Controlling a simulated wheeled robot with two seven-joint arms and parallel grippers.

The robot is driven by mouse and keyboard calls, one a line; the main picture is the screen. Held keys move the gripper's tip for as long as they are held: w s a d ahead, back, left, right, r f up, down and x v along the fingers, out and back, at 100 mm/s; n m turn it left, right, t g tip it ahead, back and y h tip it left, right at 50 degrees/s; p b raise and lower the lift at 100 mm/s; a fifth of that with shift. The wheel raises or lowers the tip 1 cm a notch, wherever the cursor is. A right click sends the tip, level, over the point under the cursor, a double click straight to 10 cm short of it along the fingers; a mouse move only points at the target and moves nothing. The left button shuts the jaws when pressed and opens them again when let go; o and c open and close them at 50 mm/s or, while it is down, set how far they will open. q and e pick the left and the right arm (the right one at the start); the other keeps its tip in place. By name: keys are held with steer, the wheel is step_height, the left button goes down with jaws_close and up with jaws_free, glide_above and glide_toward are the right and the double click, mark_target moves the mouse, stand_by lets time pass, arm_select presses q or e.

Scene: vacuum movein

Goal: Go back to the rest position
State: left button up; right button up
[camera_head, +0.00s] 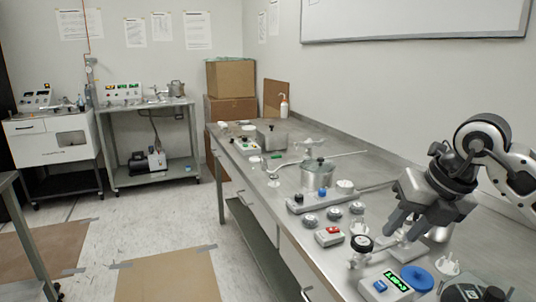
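My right arm comes in from the right edge, and its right gripper (402,233) points down over the front part of the steel bench (385,190). Its two dark fingers stand apart with a gap between them. Small metal fittings lie close behind and below the fingertips, and I see nothing clearly held. My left gripper is not in this view.
Below the gripper are a black-knobbed valve (361,244), a green display box (395,283), a blue disc (417,279) and a red-switch box (329,236). Farther back stands a metal chamber (317,175). Cardboard boxes (231,78) stand beyond the bench; floor is open left.

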steer(key=s+a+f+m+t+y, duration=0.2)
steer(key=s+a+m+y, duration=0.15)
steer(key=a+y, duration=0.6)
steer(key=s+a+f+m+t+y, duration=0.1)
steer(key=s+a+m+t+y, duration=0.2)
steer(key=a+y, duration=0.65)
steer(key=d+f+m+t+h, duration=0.3)
steer(key=f+m+t+h, duration=0.3)
steer(key=m, duration=0.4)
steer(key=d+f+m+t+h, duration=0.3)
steer(key=d+f+m+h, duration=0.1)
steer(key=f+m+h, duration=0.4)
steer(key=s+d+f+m+g+h, duration=0.2)
steer(key=s+f+m+g+h, duration=0.2)
steer(key=s+f, duration=0.9)
step_height(320, 180, down, 2)
steer(key=m+g, duration=0.3)
steer(key=m, duration=0.1)
steer(key=shift+s+d+h, duration=0.15)
steer(key=shift+d+h, duration=0.15)
steer(key=shift+d, duration=0.05)
steer(key=shift+o, duration=0.2)
steer(key=shift+d, duration=0.1)
